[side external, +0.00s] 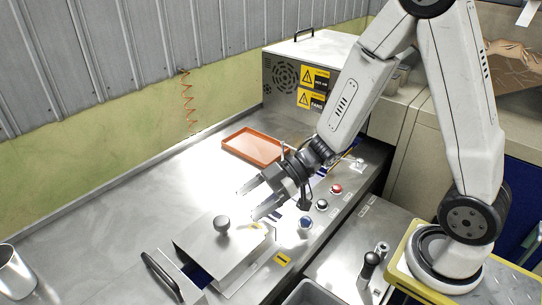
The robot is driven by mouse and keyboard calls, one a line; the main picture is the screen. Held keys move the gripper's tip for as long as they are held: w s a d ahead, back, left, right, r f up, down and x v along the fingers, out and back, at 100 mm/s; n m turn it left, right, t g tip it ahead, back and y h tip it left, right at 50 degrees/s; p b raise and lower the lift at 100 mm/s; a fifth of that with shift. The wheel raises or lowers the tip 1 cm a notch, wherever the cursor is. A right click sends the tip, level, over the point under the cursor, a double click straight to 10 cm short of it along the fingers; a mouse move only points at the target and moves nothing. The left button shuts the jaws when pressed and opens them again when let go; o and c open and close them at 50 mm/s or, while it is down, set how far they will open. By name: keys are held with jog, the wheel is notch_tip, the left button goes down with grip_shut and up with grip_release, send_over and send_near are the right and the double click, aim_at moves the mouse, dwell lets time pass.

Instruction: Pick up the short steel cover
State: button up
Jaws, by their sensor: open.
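A flat steel cover (198,240) with a round dark knob (222,223) lies on the steel worktop at the lower middle. I cannot tell for sure whether it is the short one. My gripper (249,203) is open and empty, its two fingers pointing left. It appears above and to the upper right of the knob, apart from it. A dark opening shows beside the cover's lower left edge.
A black bar handle (161,275) stands left of the cover. An orange tray (255,147) lies behind my gripper. Buttons, including a red one (336,189) and a blue one (306,222), line the right edge. A metal cup (15,272) stands far left.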

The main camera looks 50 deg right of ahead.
aim_at(225, 218)
jog(key=shift+x, duration=1.2)
jog(key=shift+w+a+f, duration=0.1)
jog(key=shift+x, duration=2.45)
grip_shut()
